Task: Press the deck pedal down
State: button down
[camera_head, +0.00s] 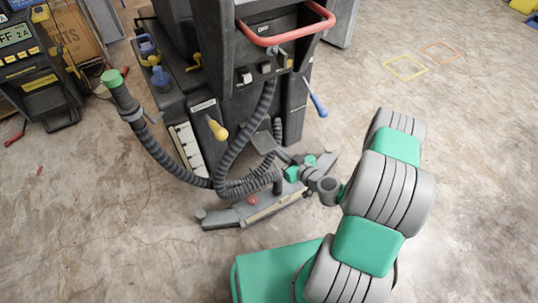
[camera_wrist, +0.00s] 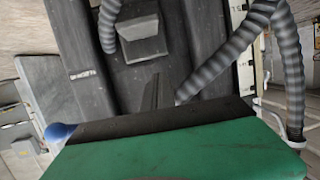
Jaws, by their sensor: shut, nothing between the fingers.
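A floor-cleaning machine (camera_head: 262,75) stands upright, its rear side towards me. A dark grey, tilted plate that looks like the deck pedal (camera_head: 264,143) is low on its rear, above the floor. In the wrist view a grey block with a sloped face (camera_wrist: 143,38) appears to be the same pedal, ahead of my gripper. My gripper (camera_head: 283,155) is low behind the machine, just right of and below the pedal. Its shut, empty fingers (camera_wrist: 152,93) point towards the machine. A small gap seems to separate them from the pedal, though contact is hard to judge.
A ribbed hose (camera_head: 180,170) loops left of the pedal and crosses the wrist view's right side. A grey squeegee bar (camera_head: 260,208) lies below my gripper. Yellow (camera_head: 216,129) and blue (camera_head: 318,105) handles stick out. Open floor (camera_head: 470,150) is at the right.

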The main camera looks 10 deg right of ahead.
notch_tip(320, 180, down, 3)
jog(key=d+m+h, duration=0.1)
jog(key=d, duration=0.1)
jog(key=b, duration=0.3)
send_over(271, 149)
jog(key=s, duration=0.1)
notch_tip(271, 149, down, 3)
jog(key=f, duration=0.1)
jog(key=f+b, duration=0.1)
jog(key=shift+s+a+f+t, duration=0.1)
jog(key=shift+s+f+t, duration=0.1)
jog(key=shift+f+t, duration=0.15)
jog(key=shift+f, duration=0.3)
jog(key=shift+b, duration=0.3)
